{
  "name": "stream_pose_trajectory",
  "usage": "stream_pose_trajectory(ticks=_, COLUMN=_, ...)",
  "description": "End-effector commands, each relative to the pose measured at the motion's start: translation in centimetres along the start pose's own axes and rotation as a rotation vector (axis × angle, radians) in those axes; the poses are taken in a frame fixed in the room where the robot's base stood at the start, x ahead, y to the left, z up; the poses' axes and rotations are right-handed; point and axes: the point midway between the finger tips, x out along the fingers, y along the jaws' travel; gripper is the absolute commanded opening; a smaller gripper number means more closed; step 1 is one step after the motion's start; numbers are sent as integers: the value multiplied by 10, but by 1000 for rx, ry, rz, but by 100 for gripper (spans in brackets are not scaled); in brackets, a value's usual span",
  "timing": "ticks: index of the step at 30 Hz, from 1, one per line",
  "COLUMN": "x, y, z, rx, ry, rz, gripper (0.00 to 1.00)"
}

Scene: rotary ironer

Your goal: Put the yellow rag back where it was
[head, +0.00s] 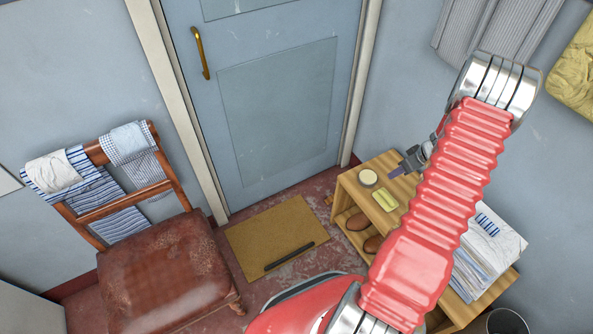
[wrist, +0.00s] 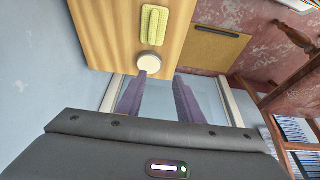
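A crumpled yellow cloth (head: 576,72) hangs against the wall at the right edge of the head view, partly cut off. My gripper (head: 402,166) is over the far end of the wooden shoe bench (head: 350,186), well away from the yellow cloth. In the wrist view the two purple fingers of my gripper (wrist: 162,76) stand apart with nothing between them.
A chair (head: 165,270) holds striped towels. A doormat (head: 258,232) bears a dark bar. Grey cloth (head: 480,30) hangs on the wall.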

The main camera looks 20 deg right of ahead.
Motion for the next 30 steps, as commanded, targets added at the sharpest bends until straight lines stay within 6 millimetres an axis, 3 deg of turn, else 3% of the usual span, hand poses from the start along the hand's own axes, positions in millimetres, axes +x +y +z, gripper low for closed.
stream_pose_trajectory(ticks=1, x=-13, y=-10, z=-20, rx=-11, ry=5, rz=-1, gripper=34)
stream_pose_trajectory(ticks=6, x=-50, y=-45, z=-70, rx=-17, ry=8, rz=-15, gripper=34)
stream_pose_trajectory(ticks=15, x=-114, y=-121, z=-138, rx=-27, ry=7, rz=-32, gripper=34)
stream_pose_trajectory(ticks=22, x=-162, y=-184, z=-172, rx=-30, ry=3, rz=-39, gripper=34)
stream_pose_trajectory(ticks=30, x=-215, y=-259, z=-192, rx=-29, ry=-1, rz=-37, gripper=34)
